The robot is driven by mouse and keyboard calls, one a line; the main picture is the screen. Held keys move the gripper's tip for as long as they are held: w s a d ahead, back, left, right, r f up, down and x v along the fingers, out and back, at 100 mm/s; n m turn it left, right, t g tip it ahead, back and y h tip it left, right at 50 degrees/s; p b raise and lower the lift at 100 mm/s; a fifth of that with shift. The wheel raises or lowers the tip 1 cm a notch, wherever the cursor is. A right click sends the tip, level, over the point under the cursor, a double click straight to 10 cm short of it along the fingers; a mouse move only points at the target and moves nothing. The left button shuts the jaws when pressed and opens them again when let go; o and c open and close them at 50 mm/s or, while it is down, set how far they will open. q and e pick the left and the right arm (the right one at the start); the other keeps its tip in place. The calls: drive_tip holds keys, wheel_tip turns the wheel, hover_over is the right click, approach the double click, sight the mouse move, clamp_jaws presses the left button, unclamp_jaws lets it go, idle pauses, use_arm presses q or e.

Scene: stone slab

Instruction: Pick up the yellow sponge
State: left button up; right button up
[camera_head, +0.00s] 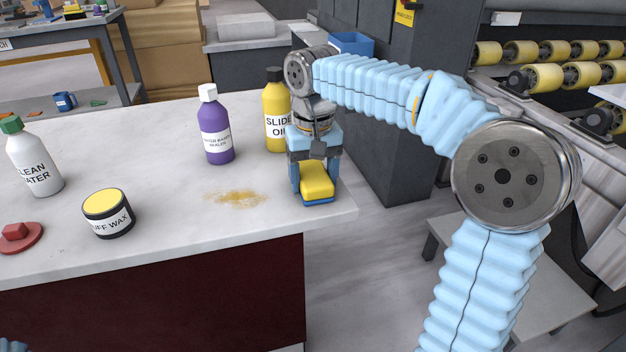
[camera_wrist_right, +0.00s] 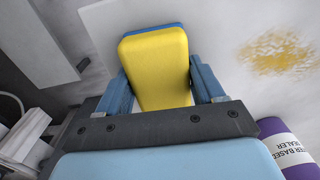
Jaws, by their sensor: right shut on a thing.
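The yellow sponge (camera_head: 316,181) with a blue underside is at the right front corner of the stone slab (camera_head: 180,245). My right gripper (camera_head: 314,184) comes down over it from above, with one finger on each side. In the right wrist view the sponge (camera_wrist_right: 155,66) sits between the two blue fingers of the gripper (camera_wrist_right: 158,88), which are shut on it. I cannot tell whether the sponge touches the slab or is just above it. Of my left arm only a small blue part shows at the bottom left corner of the head view; its gripper is out of sight.
Close behind the right gripper stands a yellow slide oil bottle (camera_head: 276,112), with a purple bottle (camera_head: 216,128) left of it. A brown powder smear (camera_head: 238,197) lies beside the sponge. Further left are a buff wax tin (camera_head: 109,213), white bottle (camera_head: 34,160) and red object (camera_head: 18,238).

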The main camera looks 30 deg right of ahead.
sight(313, 174)
wheel_tip(313, 174, up, 3)
drive_tip(key=shift+p, duration=0.3)
drive_tip(key=s+a+r, duration=0.4)
drive_tip(key=s+r, duration=0.6)
drive_tip(key=s, duration=0.3)
drive_tip(key=shift+s+a, duration=0.15)
drive_tip(key=shift+a, duration=0.05)
